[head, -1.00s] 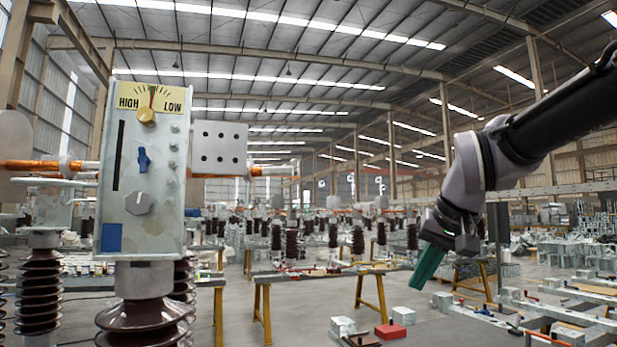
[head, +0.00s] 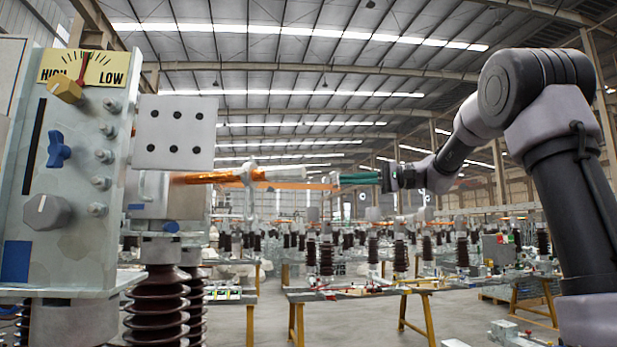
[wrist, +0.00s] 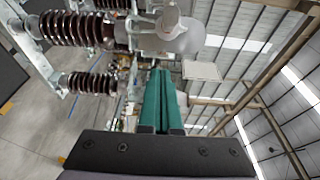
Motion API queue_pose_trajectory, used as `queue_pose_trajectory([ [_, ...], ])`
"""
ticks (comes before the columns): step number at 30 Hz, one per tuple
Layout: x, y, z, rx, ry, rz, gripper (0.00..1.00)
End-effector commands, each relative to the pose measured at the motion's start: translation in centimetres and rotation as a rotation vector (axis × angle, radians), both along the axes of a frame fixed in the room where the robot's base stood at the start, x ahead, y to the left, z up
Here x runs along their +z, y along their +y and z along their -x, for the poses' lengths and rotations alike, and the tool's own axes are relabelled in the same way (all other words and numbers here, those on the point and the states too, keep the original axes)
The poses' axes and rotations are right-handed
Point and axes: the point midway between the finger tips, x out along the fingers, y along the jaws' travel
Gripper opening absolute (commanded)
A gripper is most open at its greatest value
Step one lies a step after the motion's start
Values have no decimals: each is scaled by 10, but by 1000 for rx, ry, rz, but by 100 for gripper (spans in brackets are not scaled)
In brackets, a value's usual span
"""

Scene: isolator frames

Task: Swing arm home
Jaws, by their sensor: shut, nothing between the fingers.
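A thinner orange length (head: 305,186) continues toward my fingers. My gripper (head: 342,179) has green fingers shut together and empty, pointing left at about the arm's height. Its tips look close to the arm's right end; I cannot tell if they touch. In the wrist view the shut green fingers (wrist: 160,72) point up the picture toward a pale rounded metal piece (wrist: 172,35).
A metal panel (head: 75,170) with a HIGH/LOW dial, yellow knob (head: 65,88), blue handle (head: 57,150) and grey knob (head: 42,212) stands close at left. Brown ribbed insulators (head: 160,305) stand behind it. A workbench (head: 360,292) crosses the middle; open floor lies ahead.

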Motion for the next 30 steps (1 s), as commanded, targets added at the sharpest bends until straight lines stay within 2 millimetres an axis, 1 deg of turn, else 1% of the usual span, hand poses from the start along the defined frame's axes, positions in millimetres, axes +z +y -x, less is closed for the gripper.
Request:
queue_pose_trajectory([
  [1, 4, 1, -5, 6, -4, -23, 0],
  [4, 7, 6, -8, 12, -11, -43, 0],
  [8, 7, 23, -8, 14, -12, -43, 0],
  [19, 7, 101, -11, 14, -11, -41, 0],
  [20, 8, 104, -9, 12, -11, -42, 0],
  [21, 8, 104, 0, 10, -11, -41, 0],
  [24, 7, 107, 13, 10, -10, -41, 0],
  [30, 7, 111, 25, 8, -9, -40, 0],
])
